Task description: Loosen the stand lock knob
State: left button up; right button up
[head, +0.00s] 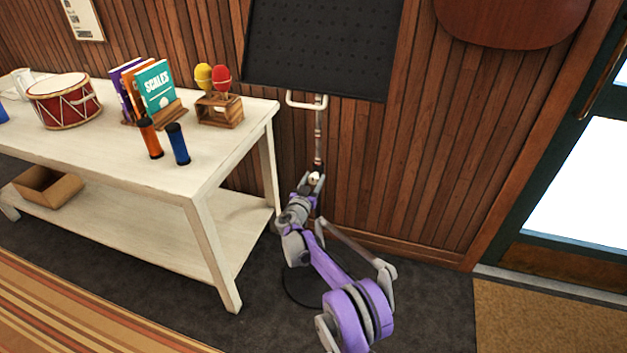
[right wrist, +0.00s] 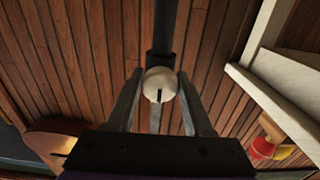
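The stand lock knob (right wrist: 160,84) is a round white ball with a dark upright slot on its face. It sits at the dark collar on the music stand's pole (head: 318,135). My right gripper (right wrist: 160,80) has one finger on each side of the knob, and I see no clear gap between fingers and knob. In the head view my right gripper (head: 315,181) reaches the pole low down, and a little of the white knob shows between its fingers. The stand's black perforated desk (head: 320,45) is above. My left gripper is not in view.
A white table (head: 200,180) stands close on the left, with a drum (head: 63,100), books (head: 155,88), shakers and maracas (head: 212,78) on it. A wood-plank wall (head: 430,150) is right behind the stand. Dark floor is free to the right, before the doormat (head: 545,325).

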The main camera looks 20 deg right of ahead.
grip_shut()
jog(key=shift+n, duration=0.4)
jog(key=n, duration=0.4)
jog(key=shift+n, duration=0.3)
jog(key=n+b, duration=0.1)
jog(key=n, duration=0.3)
jog(key=shift+n, duration=0.3)
jog(key=n, duration=0.4)
jog(key=shift+n+b, duration=0.3)
jog(key=n, duration=0.5)
jog(key=shift+b, duration=0.4)
